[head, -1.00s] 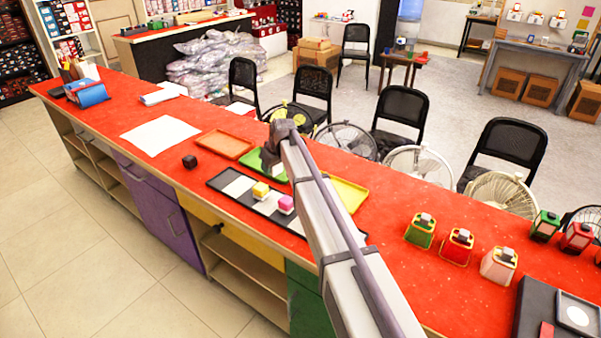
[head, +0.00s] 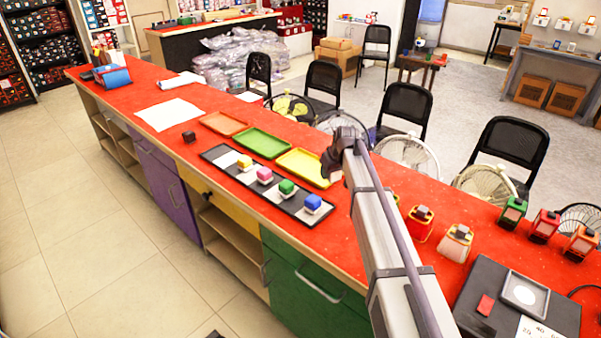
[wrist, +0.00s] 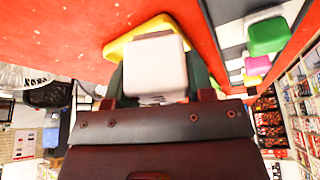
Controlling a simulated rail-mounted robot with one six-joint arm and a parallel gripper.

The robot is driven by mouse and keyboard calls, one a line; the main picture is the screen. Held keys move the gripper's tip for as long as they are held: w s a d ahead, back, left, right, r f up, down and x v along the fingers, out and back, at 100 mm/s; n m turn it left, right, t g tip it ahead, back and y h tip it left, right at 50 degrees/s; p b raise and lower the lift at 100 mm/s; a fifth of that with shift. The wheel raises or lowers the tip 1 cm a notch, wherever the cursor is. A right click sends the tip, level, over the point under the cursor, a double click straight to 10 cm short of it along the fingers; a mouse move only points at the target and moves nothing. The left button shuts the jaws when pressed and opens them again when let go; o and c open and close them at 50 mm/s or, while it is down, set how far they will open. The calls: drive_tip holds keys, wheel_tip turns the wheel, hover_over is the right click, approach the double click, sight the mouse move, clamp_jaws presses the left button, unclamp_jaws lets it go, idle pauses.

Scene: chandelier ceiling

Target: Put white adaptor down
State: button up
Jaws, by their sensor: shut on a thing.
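The white adaptor (wrist: 156,66) is a small rounded block in the wrist view, between the fingers of my gripper (wrist: 158,92), which is shut on it. In the head view my gripper (head: 334,166) is at the right end of the yellow tray (head: 300,164) on the red counter. The yellow tray also shows behind the adaptor in the wrist view (wrist: 118,45). I cannot tell whether the adaptor touches the tray or hangs above it. My arm hides part of the counter there.
A black tray (head: 222,157) holds yellow, pink, green and blue blocks in front of the coloured trays. Green (head: 264,143) and orange (head: 222,123) trays lie to the left. A small dark cube (head: 189,136) and paper (head: 170,114) are further left. Lantern-like objects (head: 455,242) stand right.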

sight(337, 175)
wheel_tip(337, 175, down, 8)
drive_tip(key=b, duration=0.5)
drive_tip(key=shift+r, duration=0.55)
drive_tip(key=shift+f, duration=0.25)
drive_tip(key=o, duration=0.6)
drive_tip(key=shift+r, duration=0.1)
drive_tip(key=shift+o, duration=0.2)
drive_tip(key=p+v, duration=1.1)
drive_tip(key=v, duration=0.1)
drive_tip(key=shift+r, duration=0.4)
drive_tip(key=s+d+f+m+g+h, duration=0.1)
drive_tip(key=s+d+m+g, duration=0.1)
drive_tip(key=s, duration=1.5)
drive_tip(key=s+d+m+g+h, duration=0.1)
drive_tip(key=s+d+m+g, duration=0.1)
drive_tip(key=s, duration=1.5)
drive_tip(key=shift+d+f+m, duration=0.35)
drive_tip(key=shift+d+m, duration=0.15)
drive_tip(key=shift+m, duration=0.1)
drive_tip(key=o, duration=0.4)
drive_tip(key=shift+w, duration=0.15)
